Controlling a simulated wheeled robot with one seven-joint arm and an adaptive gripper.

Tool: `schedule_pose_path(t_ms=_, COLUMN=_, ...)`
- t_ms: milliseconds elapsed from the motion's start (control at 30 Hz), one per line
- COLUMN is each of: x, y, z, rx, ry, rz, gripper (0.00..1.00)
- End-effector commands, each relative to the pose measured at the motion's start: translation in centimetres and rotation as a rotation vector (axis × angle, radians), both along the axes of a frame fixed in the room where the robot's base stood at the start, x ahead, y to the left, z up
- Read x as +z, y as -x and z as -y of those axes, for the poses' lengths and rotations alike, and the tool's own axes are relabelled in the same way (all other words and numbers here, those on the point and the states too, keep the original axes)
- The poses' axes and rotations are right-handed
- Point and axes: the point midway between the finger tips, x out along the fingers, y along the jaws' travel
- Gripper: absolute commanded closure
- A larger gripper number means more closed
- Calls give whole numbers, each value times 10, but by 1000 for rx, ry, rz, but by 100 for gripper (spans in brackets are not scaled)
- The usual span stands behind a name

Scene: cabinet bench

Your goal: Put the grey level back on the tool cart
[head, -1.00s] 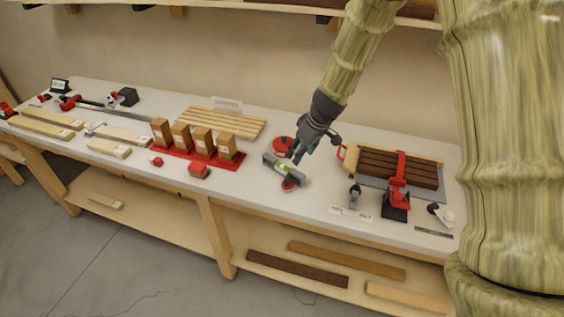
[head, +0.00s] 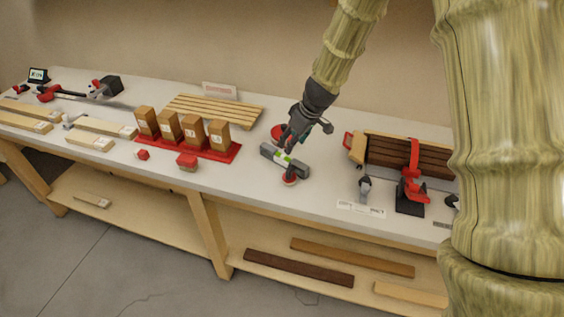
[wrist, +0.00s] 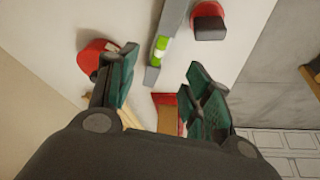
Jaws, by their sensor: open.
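The grey level (head: 284,161) with a green vial window lies on the white bench top, beside a round red object at its front side. In the wrist view the level (wrist: 170,35) runs from the top edge down to between the fingertips. My gripper (head: 288,145) is open, just above and behind the level, its fingers apart and empty. In the wrist view the open fingers (wrist: 160,75) straddle the near end of the level, and I cannot tell whether they touch it. The tool cart is not recognisable in these views.
Red round pieces (head: 278,131) (head: 290,180) lie on both sides of the level. Left stands a red tray (head: 228,157) with several wooden blocks, behind it a slatted panel (head: 214,110). Right are dark boards (head: 388,154) with a red clamp (head: 413,180). The bench front edge is near.

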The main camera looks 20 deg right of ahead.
Motion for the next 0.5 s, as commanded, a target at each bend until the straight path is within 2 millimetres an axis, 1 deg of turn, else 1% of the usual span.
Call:
schedule_pose_path(t_ms=300, x=-31, y=-11, z=-8, rx=-1, ry=-2, rz=-2, gripper=50)
schedule_pose_path(t_ms=500, x=-44, y=-16, z=-11, rx=0, ry=0, rz=-1, gripper=50)
